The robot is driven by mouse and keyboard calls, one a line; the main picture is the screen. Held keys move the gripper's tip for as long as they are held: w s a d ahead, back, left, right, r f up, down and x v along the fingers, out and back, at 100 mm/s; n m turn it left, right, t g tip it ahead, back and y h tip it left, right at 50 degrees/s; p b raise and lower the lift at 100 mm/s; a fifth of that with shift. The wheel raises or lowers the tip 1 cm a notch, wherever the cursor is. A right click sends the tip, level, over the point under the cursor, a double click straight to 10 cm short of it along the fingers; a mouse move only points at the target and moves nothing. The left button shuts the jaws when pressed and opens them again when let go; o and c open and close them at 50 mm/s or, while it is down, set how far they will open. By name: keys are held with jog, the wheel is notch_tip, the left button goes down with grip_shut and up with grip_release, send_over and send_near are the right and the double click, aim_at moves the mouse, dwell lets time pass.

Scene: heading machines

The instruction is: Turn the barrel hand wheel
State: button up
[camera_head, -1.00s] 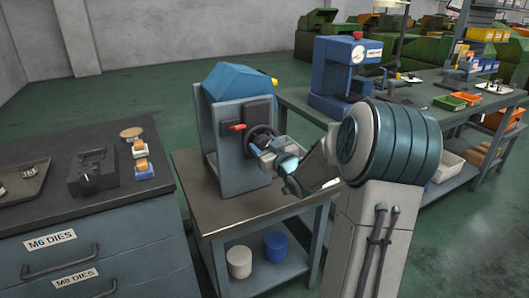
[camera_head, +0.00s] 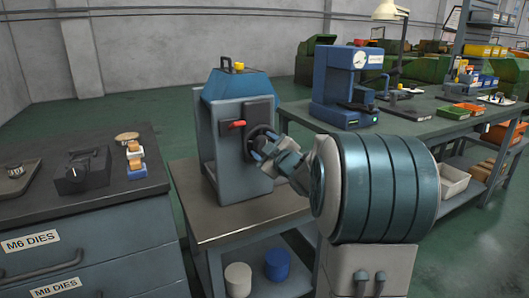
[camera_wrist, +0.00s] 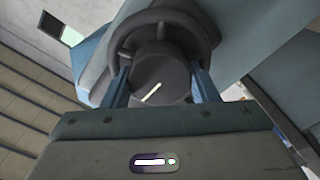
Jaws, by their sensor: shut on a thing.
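The barrel hand wheel (camera_head: 262,140) is a dark ring on the front of a grey and blue machine (camera_head: 230,165). In the wrist view the wheel (camera_wrist: 203,30) shows as a dark rim around a round hub (camera_wrist: 160,78) with a white line on it. My gripper (camera_head: 262,153) is at the wheel. In the wrist view its two blue fingers (camera_wrist: 160,88) stand on either side of the hub and are shut on it. The white line is tilted, rising to the right. Part of the wheel is hidden by my gripper in the head view.
A red lever (camera_head: 238,124) sits left of the wheel. The machine stands on a small table (camera_head: 250,218) with a white and a blue pot on its lower shelf. A die cabinet (camera_head: 90,225) stands left, a workbench (camera_head: 430,120) right.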

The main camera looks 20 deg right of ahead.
dwell(0.4)
jog(key=o, duration=1)
jog(key=shift+s, duration=0.15)
jog(key=s+p, duration=0.1)
jog(key=s, duration=1.2)
jog(key=shift+s+d+p, duration=0.3)
jog(key=shift+p, duration=0.05)
jog(key=shift+r, duration=0.2)
